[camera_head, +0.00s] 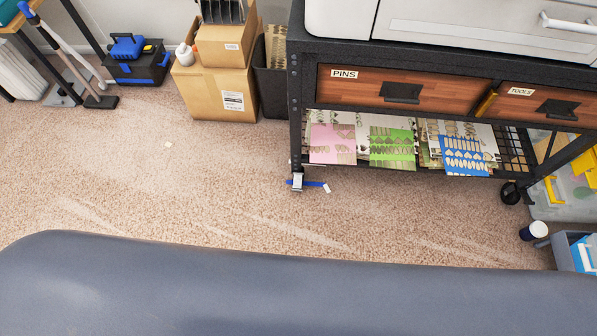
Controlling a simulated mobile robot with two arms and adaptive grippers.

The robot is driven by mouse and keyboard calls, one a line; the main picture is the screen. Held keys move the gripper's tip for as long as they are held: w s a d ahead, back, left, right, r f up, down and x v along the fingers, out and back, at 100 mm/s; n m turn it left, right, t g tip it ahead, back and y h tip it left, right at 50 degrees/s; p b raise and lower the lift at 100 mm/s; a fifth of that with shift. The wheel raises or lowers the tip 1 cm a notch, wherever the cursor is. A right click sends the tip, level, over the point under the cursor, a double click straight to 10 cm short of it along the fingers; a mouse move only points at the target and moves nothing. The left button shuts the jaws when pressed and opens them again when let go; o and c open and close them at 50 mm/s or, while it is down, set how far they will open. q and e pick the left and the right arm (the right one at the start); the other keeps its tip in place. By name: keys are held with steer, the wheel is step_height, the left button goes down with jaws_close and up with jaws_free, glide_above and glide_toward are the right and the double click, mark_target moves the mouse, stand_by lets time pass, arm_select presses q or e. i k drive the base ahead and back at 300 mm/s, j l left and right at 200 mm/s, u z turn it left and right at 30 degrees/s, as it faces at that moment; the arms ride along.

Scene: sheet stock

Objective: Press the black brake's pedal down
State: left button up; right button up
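A black rolling workbench (295,70) stands at the right of the head view. Its front right caster (510,192) is black, and I cannot make out the position of a pedal on it. Its front left caster (297,181) has a blue pedal (314,184) sticking out to the right with a pale tip. Neither of my grippers is in view.
Drawers marked PINS (360,88) and TOOLS (540,100) sit above a shelf of coloured cut sheets (392,146). A dark cup (533,231) and a grey bin (563,250) stand near the right caster. Carpet (200,190) is clear at front left.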

mark_target(527, 200)
steer(key=z, duration=1.9)
steer(key=i+l+u, duration=0.2)
steer(key=u, duration=0.25)
steer(key=i+l+u, duration=0.3)
steer(key=u, duration=0.2)
